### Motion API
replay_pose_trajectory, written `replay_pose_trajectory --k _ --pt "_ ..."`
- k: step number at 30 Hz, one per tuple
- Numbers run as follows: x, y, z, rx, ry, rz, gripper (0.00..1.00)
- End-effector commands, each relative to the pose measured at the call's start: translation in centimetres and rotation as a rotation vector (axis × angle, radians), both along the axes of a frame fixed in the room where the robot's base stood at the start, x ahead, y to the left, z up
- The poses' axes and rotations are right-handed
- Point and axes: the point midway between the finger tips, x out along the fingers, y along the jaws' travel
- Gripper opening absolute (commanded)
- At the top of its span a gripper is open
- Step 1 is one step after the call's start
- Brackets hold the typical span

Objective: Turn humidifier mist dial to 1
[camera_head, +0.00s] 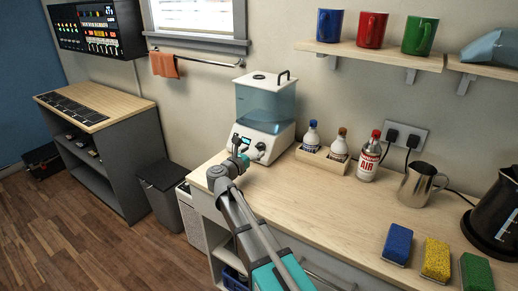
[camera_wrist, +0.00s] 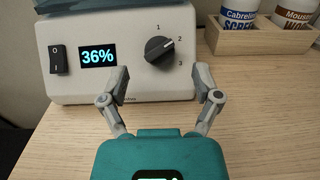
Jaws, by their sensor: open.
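The humidifier (camera_head: 265,112) stands on the wooden counter, with a white base and a clear bluish tank. In the wrist view its front (camera_wrist: 120,62) shows a display (camera_wrist: 98,57) reading 36%, a black rocker switch (camera_wrist: 58,60) and a dark round mist dial (camera_wrist: 160,50). The marks 1, 2 and 3 run around the dial's upper and right side. The dial's pointer end is toward the upper right, near 2. My gripper (camera_wrist: 167,82) is open and empty, its two fingers apart, in front of and below the dial. In the head view my gripper (camera_head: 243,150) is close to the humidifier's front.
A wooden holder (camera_head: 321,158) with two bottles stands right of the humidifier, with a red-capped air can (camera_head: 369,158) beside it. A metal pitcher (camera_head: 420,186) and several sponges lie farther right. The counter (camera_head: 310,205) front is clear.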

Motion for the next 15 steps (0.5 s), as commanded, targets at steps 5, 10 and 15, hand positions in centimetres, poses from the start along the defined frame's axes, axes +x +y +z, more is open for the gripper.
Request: replay_pose_trajectory --k 5,10,15 --pt "1.8 -1.2 0.0 0.000 0.000 -0.001 0.81" --pt "2.5 -1.7 0.0 0.000 0.000 0.000 0.81" --pt "2.6 -1.8 0.0 0.000 0.000 0.000 0.81"
